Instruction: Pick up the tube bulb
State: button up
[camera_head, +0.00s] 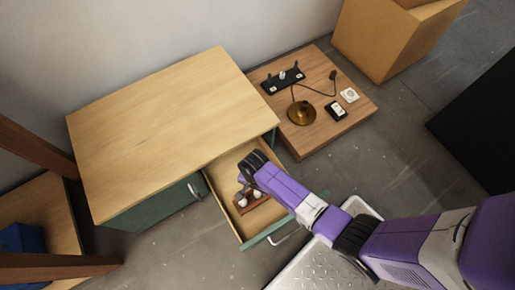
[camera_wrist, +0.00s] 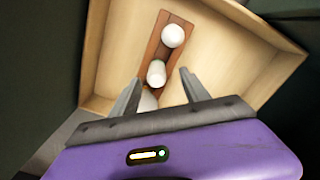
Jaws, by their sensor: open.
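A brown wooden bulb holder (camera_wrist: 167,52) lies in the open drawer (camera_wrist: 118,40) with several white bulbs in a row. A rounded white bulb (camera_wrist: 173,36) is at its far end. A more cylindrical white bulb (camera_wrist: 156,73), which looks like the tube bulb, is in the middle. Another white bulb (camera_wrist: 148,102) is nearest my palm and partly hidden. My gripper (camera_wrist: 161,77) is open, its fingers to either side of the middle bulb in the picture; I cannot tell whether they touch it. In the head view, my gripper (camera_head: 243,187) is over the drawer beside the holder (camera_head: 252,202).
The drawer walls surround my gripper closely. The green cabinet with a wooden top (camera_head: 165,130) stands to the left. A low wooden platform (camera_head: 352,112) behind holds a brass lamp base (camera_head: 301,113), a black strip (camera_head: 283,80) and small parts. A cardboard box (camera_head: 385,40) stands beyond.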

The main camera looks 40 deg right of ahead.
jog(key=f+b, duration=0.1)
jog(key=f, duration=0.1)
jog(key=f+b, duration=0.3)
jog(key=f, duration=0.1)
jog(key=shift+s+d+f, duration=0.25)
jog(key=shift+d+f, duration=0.05)
jog(key=shift+f, duration=0.1)
jog(key=shift+r, duration=0.1)
grip_shut()
